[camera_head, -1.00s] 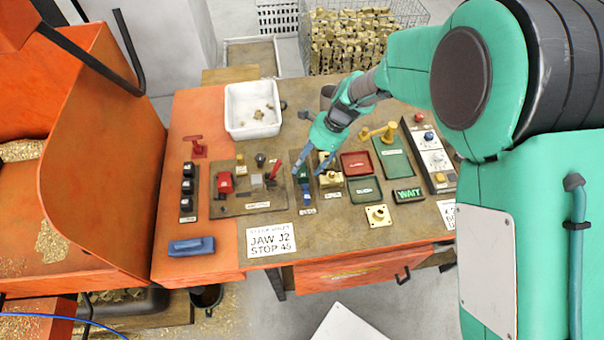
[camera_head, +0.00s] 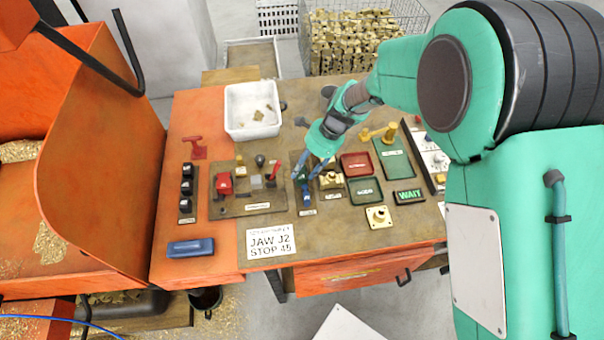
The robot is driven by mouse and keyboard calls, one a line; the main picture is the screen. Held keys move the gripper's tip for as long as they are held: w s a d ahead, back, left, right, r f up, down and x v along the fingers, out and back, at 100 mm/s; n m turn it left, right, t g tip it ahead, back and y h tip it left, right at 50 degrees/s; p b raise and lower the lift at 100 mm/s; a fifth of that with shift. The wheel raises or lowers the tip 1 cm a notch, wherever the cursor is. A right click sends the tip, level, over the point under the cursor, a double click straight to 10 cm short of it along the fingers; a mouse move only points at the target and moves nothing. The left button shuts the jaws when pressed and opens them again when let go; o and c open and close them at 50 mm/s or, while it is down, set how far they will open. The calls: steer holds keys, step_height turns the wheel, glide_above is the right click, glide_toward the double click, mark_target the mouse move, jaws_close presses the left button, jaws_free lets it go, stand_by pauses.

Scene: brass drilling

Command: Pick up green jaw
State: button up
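My gripper (camera_head: 310,171) is low over the narrow dark jaw rack (camera_head: 309,212), pointing down, in the middle of the bench. Its two blue-grey fingers look apart, with the left finger over the rack and the right one near the brass fixture (camera_head: 331,180). The green jaw (camera_head: 304,174) seems to be the small dark green piece on the rack, close to the left finger and partly hidden by it. I cannot tell whether the finger touches it. A blue piece (camera_head: 307,191) sits nearer the front on the same rack.
To the left is a fixture plate (camera_head: 230,208) with a red block and lever. To the right are a red tray (camera_head: 356,164), a green tray (camera_head: 364,190) and a WAIT display (camera_head: 409,196). A white bin (camera_head: 236,130) stands behind. A sign (camera_head: 271,242) reads "JAW J2 STOP 45".

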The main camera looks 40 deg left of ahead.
mark_target(304, 170)
steer(key=c, duration=0.5)
steer(key=shift+r, duration=0.1)
steer(key=shift+c, duration=0.2)
step_height(304, 170, up, 10)
steer(key=p, duration=0.2)
stand_by(0.5)
